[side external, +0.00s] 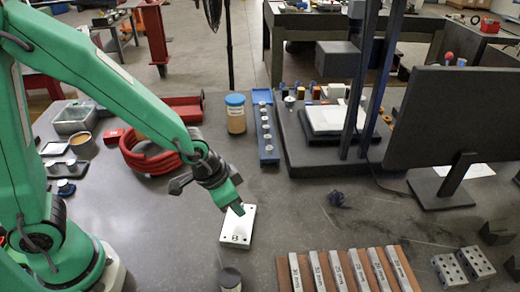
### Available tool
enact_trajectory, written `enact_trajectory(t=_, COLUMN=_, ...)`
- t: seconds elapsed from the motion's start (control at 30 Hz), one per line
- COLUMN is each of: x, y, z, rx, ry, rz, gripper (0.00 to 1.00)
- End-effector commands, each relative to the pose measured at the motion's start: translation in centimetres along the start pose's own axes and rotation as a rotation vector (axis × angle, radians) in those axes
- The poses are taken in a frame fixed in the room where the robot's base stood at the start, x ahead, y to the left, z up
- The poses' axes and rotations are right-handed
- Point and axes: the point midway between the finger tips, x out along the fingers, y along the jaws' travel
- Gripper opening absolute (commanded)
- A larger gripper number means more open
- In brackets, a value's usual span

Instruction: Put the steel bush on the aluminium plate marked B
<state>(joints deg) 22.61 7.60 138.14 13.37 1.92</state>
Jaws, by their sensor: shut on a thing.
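The aluminium plate marked B (236,230) lies flat on the grey bench, a pale block with small holes near its corners and the letter on its near part. My gripper (238,209) points down at the far part of this plate, with its fingertips over it or very close to it. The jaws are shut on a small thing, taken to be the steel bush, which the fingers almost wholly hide. I cannot tell whether it touches the plate.
A blue rack (268,153) with several small steel pieces stands behind the plate. A coiled red hose (150,165) lies to the left. A dark round pot (230,277) and a brown board with steel bars (284,277) are nearer. Bench right of the plate is mostly clear.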

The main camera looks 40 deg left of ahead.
Motion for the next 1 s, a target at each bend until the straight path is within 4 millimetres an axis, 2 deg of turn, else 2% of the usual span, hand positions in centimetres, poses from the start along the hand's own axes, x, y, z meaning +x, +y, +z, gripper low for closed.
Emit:
enact_trajectory(t=0.5, x=3.1, y=0.0, z=1.2, rx=0.000, ry=-0.001, rz=0.000, gripper=0.00)
enact_trajectory(t=0.97, x=3.5, y=0.0, z=1.4, rx=0.000, ry=0.000, rz=0.000, gripper=0.00)
enact_trajectory(t=1.0, x=3.6, y=0.0, z=1.4, rx=0.000, ry=0.000, rz=0.000, gripper=0.30)
